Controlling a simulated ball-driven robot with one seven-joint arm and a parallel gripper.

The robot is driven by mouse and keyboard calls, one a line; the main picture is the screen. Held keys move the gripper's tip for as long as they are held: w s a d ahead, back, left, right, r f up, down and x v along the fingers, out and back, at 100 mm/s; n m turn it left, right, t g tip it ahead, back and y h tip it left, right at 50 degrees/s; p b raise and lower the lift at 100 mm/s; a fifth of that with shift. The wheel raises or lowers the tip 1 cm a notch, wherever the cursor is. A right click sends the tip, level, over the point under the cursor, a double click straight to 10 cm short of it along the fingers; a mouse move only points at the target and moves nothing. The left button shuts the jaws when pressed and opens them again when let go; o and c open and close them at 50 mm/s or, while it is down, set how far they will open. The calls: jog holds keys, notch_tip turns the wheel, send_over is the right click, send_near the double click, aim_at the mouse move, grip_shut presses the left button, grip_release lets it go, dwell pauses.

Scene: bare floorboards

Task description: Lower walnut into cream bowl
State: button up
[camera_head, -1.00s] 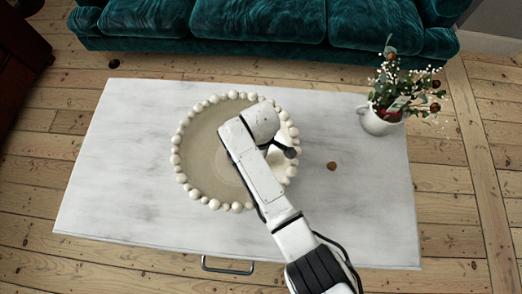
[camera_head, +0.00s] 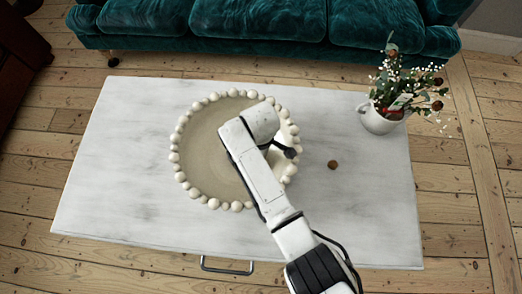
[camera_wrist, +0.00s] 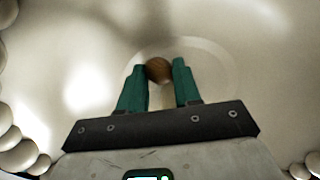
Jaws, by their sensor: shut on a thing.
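The cream bowl (camera_head: 205,150) is wide and shallow, with a rim of round beads, and stands on the white table. In the wrist view its pale inside (camera_wrist: 80,60) fills most of the picture. My gripper (camera_wrist: 159,76) has two green fingers shut on a brown walnut (camera_wrist: 158,68), held between the fingertips over the bowl's inside. A faint ring on the bowl's floor shows around it. I cannot tell how far the walnut is above the floor. In the head view my arm hides the gripper and the walnut.
A small brown round thing (camera_head: 332,164) lies on the white table (camera_head: 120,190), right of the bowl. A white jug (camera_head: 380,120) with flowers stands at the back right. A teal sofa (camera_head: 260,25) is behind the table. The table's left side is clear.

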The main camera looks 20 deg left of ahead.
jog(key=shift+f+b, duration=0.95)
jog(key=shift+f, duration=0.25)
dwell(0.6)
jog(key=o, duration=1.1)
jog(key=shift+r, duration=0.15)
notch_tip(320, 180, up, 11)
jog(key=p, duration=0.3)
jog(key=shift+f, duration=0.2)
